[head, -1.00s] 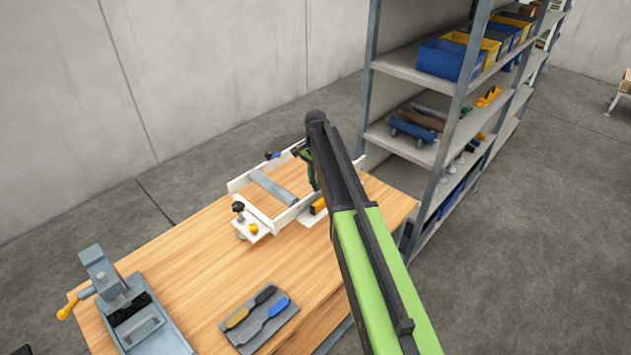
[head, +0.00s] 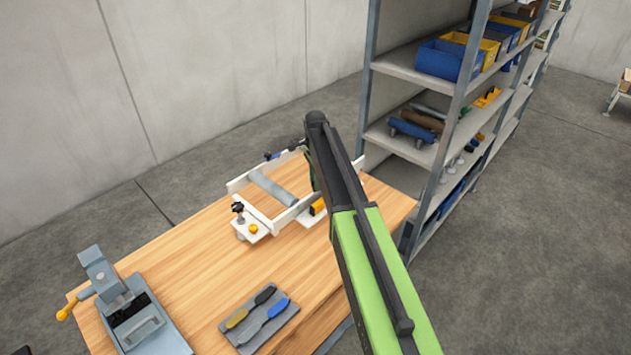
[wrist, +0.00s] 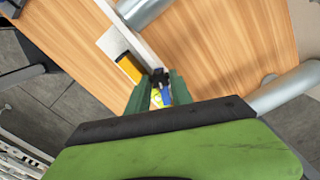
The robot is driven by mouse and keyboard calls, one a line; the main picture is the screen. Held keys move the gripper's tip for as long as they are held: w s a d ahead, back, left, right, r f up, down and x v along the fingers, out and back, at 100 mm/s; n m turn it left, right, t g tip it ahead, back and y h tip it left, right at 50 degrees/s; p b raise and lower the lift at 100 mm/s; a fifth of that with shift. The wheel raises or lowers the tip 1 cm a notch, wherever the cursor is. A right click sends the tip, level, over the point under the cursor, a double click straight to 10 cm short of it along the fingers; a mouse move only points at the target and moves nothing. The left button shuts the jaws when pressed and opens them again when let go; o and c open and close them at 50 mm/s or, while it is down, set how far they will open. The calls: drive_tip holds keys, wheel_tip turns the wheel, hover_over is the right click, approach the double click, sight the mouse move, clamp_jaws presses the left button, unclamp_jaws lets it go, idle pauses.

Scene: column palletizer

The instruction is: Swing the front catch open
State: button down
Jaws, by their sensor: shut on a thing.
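A white frame (head: 238,186) with a grey roller (head: 272,187) across it stands on the wooden bench. In the wrist view, a small catch with a blue handle (wrist: 166,96) and a black pivot sits at the end of a white rail (wrist: 130,31). My gripper (wrist: 158,92) has its green fingers on either side of that handle and is shut on it. A yellow and black block (wrist: 129,68) is just left of the catch. In the head view, my arm hides the catch and most of my gripper.
A clamp with a black knob (head: 238,208) is at the frame's near corner. A grey press (head: 130,310) and a tool tray (head: 260,322) occupy the bench's near end. A shelf rack (head: 440,150) stands close behind the bench on the right.

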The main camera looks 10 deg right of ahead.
drive_tip(key=m, duration=0.5)
drive_tip(key=shift+m, duration=0.3)
idle(0.4)
drive_tip(key=c, duration=1.1)
unclamp_jaws()
drive_tip(key=shift+c, duration=0.2)
wheel_tip(320, 180, up, 17)
drive_tip(key=p, duration=1.7)
drive_tip(key=shift+r, duration=0.2)
